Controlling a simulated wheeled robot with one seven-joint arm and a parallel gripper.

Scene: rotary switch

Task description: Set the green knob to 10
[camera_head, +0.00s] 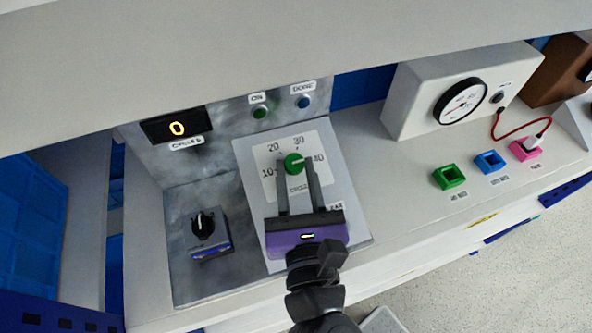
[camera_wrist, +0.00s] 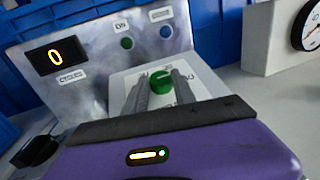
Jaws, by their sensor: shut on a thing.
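The green knob (camera_head: 293,160) sits on a white dial plate (camera_head: 242,150) marked 10, 20, 30 and 40. Its pale pointer line seems to face right, toward the 40 mark. My gripper (camera_head: 293,166) reaches up from below, with one finger on each side of the knob, and is shut on it. In the wrist view the knob (camera_wrist: 162,79) shows between the two grey finger ends. My purple gripper body covers the lower part of the plate and part of its lettering.
A black knob (camera_head: 204,224) stands left of the plate. Behind are a cycles display (camera_head: 177,128) reading 0, a green button (camera_head: 260,112) and a blue button (camera_head: 304,102). A gauge box (camera_head: 420,90) and coloured sockets (camera_head: 449,177) stand to the right.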

